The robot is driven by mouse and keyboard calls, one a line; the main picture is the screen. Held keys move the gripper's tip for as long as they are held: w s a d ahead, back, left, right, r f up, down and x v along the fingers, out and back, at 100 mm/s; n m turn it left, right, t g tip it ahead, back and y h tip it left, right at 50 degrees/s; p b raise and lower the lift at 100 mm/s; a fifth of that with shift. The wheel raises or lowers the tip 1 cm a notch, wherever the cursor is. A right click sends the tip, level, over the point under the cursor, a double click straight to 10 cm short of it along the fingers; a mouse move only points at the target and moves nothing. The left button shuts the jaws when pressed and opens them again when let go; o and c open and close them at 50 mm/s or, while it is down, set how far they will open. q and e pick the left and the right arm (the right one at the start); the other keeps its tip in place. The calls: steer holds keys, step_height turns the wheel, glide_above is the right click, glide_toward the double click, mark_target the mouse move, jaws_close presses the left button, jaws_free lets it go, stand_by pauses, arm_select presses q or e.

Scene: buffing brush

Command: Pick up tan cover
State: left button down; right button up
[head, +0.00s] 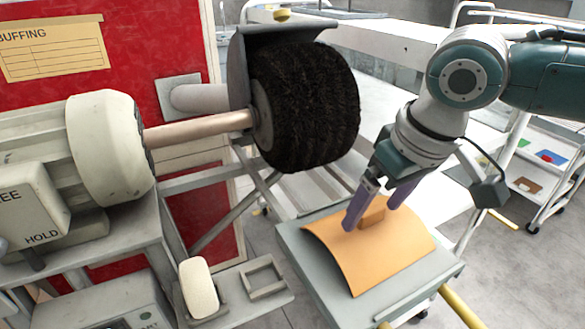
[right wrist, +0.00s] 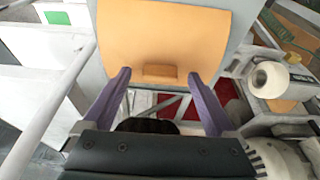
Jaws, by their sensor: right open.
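The tan cover (head: 385,255) is a curved orange-tan sheet with a small block handle (head: 373,214) on top. It lies on a grey flat-topped stand (head: 315,275) in the head view. My right gripper (head: 375,209) is open above the cover, its two purple fingers on either side of the handle. In the right wrist view the cover (right wrist: 163,38) fills the upper middle, and its handle (right wrist: 160,73) shows between the spread fingertips (right wrist: 160,77) with gaps on both sides. Whether the fingertips touch the sheet I cannot tell. My left gripper is not in view.
A large black brush wheel (head: 312,105) on a shaft stands close to the left of my right arm. A cream oval block (head: 198,288) sits on a small shelf left of the stand. A white table frame (head: 385,45) stands behind.

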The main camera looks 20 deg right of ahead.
steer(key=shift+c, duration=0.3)
steer(key=c, duration=1.4)
steer(key=shift+r, duration=0.1)
